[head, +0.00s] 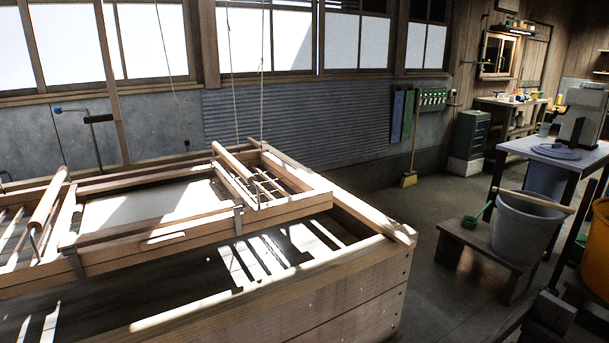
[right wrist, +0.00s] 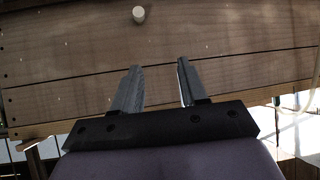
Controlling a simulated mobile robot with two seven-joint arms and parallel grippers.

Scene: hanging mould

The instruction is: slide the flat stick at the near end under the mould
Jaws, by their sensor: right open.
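The mould (head: 205,223) is a wooden frame with a pale sheet area and two round cross handles. It hangs on thin cords over a wooden vat (head: 350,292), lying nearly level. A flat strip of wood (head: 385,222) lies on the vat's right end, beyond the mould's right corner. I cannot tell for certain that it is the task's stick. In the right wrist view my right gripper (right wrist: 156,82) is open and empty. It faces a wooden plank wall with a pale round peg (right wrist: 138,14). Neither gripper shows in the head view.
A grey bucket (head: 525,225) and a green ladle (head: 480,214) are on a low bench at right. A table (head: 575,155) with a grey machine stands behind. Cords (head: 262,75) hang above the mould. The floor between vat and bench is clear.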

